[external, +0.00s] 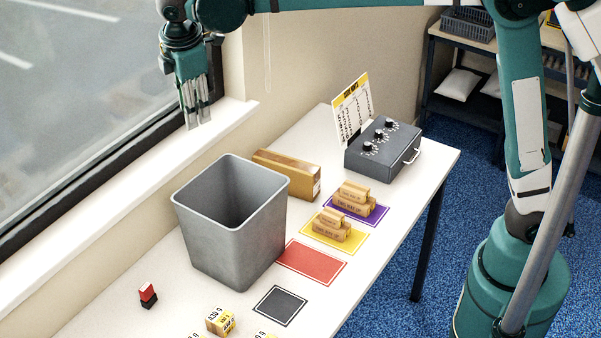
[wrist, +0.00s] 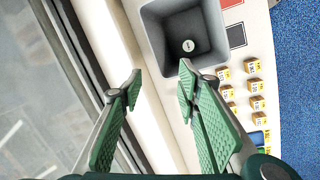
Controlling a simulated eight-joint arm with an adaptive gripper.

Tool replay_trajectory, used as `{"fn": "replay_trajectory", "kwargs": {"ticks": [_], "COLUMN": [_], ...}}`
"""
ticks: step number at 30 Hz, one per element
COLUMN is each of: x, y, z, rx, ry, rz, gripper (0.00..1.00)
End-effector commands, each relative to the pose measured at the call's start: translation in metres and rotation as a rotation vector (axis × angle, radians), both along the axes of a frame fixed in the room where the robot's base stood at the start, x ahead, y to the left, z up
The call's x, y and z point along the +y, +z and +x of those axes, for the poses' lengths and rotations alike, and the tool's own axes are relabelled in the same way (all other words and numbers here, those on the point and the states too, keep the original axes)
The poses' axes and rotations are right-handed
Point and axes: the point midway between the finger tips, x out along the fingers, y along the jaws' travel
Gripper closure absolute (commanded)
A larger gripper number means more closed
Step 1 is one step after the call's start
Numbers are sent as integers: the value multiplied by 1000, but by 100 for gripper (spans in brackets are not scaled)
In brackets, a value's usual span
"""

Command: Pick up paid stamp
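No stamp shows a readable "paid" mark. Wooden stamps lie stacked on the yellow mat (external: 312,232) and on the purple mat (external: 374,218); the yellow-mat stack (external: 332,226) and the purple-mat stack (external: 354,198) have lettered sides. A small red-and-black block (external: 148,295) sits on the table in front of the grey bin (external: 237,240). In the wrist view a small pale round-faced thing with a dark mark (wrist: 188,46) lies inside the bin (wrist: 152,38). My gripper (external: 199,118) is open and empty, high by the window; its spread fingers show in the wrist view (wrist: 160,88).
Red (external: 312,262) and black (external: 280,306) mats lie right of the bin. Several yellow-labelled cubes (wrist: 223,74) stand at the table's near end. A cardboard box (external: 286,175) and a grey box with knobs (external: 384,150) stand farther back. A window sill borders the table's left.

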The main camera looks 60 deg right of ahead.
Motion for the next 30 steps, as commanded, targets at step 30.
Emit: {"fn": "replay_trajectory", "kwargs": {"ticks": [30], "x": [209], "y": [-92], "z": [53], "rx": [198], "ry": [381], "rz": [-212], "gripper": [67]}}
